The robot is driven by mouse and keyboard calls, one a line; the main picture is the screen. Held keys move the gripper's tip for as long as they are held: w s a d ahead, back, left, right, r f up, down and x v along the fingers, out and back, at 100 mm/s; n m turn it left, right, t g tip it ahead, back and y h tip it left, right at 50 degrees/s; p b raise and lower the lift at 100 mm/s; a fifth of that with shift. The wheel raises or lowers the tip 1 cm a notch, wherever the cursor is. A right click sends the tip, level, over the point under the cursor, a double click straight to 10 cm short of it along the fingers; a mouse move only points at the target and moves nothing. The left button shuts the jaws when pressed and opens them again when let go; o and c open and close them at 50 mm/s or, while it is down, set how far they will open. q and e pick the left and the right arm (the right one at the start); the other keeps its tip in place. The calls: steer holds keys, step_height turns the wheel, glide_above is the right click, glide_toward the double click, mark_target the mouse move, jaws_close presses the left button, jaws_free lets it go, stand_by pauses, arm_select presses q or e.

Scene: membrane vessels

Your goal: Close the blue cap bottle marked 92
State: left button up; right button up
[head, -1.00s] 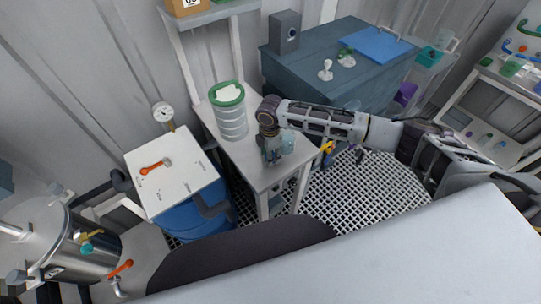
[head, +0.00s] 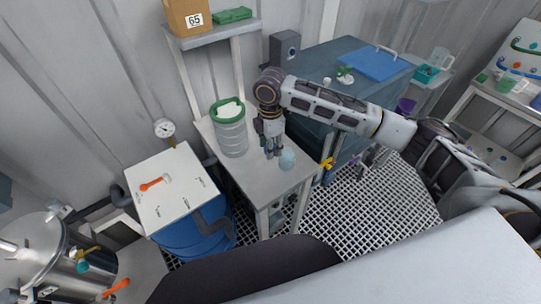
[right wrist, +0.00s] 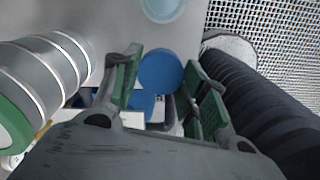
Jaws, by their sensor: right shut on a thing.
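A blue cap (right wrist: 160,70) sits between the green-padded fingers of my right gripper (right wrist: 167,78) in the right wrist view. In the head view this gripper (head: 273,151) is shut and points down over the small grey table, just left of a pale blue translucent vessel (head: 287,159). That vessel stands upright on the table. A round pale blue shape (right wrist: 162,8), probably the same vessel, shows at the top of the wrist view, apart from the cap. I cannot read a 92 on it. My left gripper is not in view.
A large ribbed container with a green rim (head: 229,108) stands left of my right gripper on the small table (head: 263,182). A white-topped blue barrel (head: 172,188) is further left, and a dark blue cabinet (head: 330,68) stands behind. The table's front part is clear.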

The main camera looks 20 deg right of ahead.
steer(key=shift+r, duration=1.75)
